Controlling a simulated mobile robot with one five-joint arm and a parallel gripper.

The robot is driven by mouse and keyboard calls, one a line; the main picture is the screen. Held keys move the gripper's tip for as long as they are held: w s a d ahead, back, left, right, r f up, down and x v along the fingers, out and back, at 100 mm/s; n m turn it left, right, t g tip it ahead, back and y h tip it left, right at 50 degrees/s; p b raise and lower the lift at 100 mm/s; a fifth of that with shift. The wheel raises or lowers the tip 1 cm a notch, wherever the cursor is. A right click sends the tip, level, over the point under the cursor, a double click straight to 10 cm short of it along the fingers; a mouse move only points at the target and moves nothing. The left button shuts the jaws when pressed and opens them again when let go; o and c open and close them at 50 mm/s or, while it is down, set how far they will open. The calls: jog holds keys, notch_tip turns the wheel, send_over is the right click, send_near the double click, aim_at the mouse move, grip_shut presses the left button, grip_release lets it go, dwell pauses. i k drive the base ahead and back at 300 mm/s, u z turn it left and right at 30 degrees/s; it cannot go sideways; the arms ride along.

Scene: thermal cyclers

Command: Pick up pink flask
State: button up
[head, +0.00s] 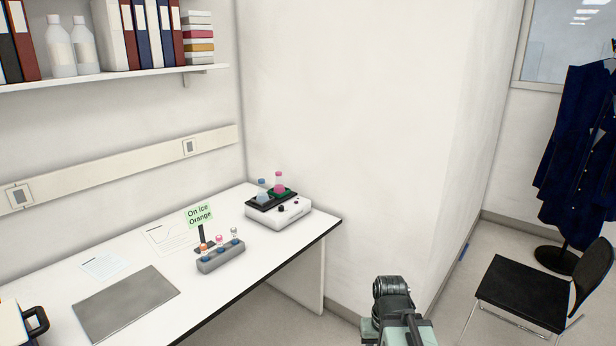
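A small flask with a pink cap and pink contents (279,184) stands upright at the back right of a white device with a dark top plate (281,210), at the far right end of the bench. A flask with a blue cap (262,190) stands to its left on the same device. Part of my arm shows at the bottom of the head view, to the right of the bench and well apart from the flasks. I cannot make out the fingers of my gripper or whether they hold anything.
A grey rack (221,257) with several small capped vessels stands left of the device, by a green sign reading "On ice Orange" (200,215). A grey mat (126,303) lies on the white bench (190,288). A black chair (525,292) stands at right.

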aim_at(279, 189)
jog(key=z, duration=0.05)
jog(key=i, duration=2.7)
jog(key=u, duration=3)
